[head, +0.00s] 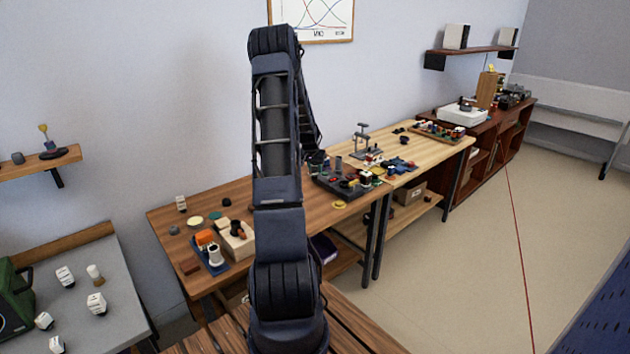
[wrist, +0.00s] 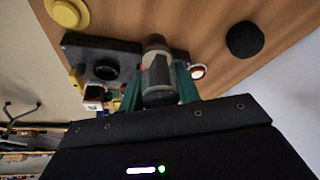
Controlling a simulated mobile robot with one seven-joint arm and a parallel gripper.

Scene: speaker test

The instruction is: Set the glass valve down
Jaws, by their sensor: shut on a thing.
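The glass valve (wrist: 155,72) shows in the wrist view as a grey, glassy cylinder with a brownish end. My gripper (wrist: 159,88) is shut on it, with a teal finger on each side. The valve is over the wooden table top (wrist: 205,22), beside a dark box-like unit (wrist: 120,57). I cannot tell whether its far end touches anything. In the head view my arm rises in the middle and bends away; the gripper and valve cannot be made out there.
In the wrist view, a yellow disc (wrist: 67,12), a black disc (wrist: 243,40) and a small white-and-orange round part (wrist: 198,71) lie nearby. In the head view, the brown table (head: 180,222) has a cluttered dark unit (head: 345,186) at its right end.

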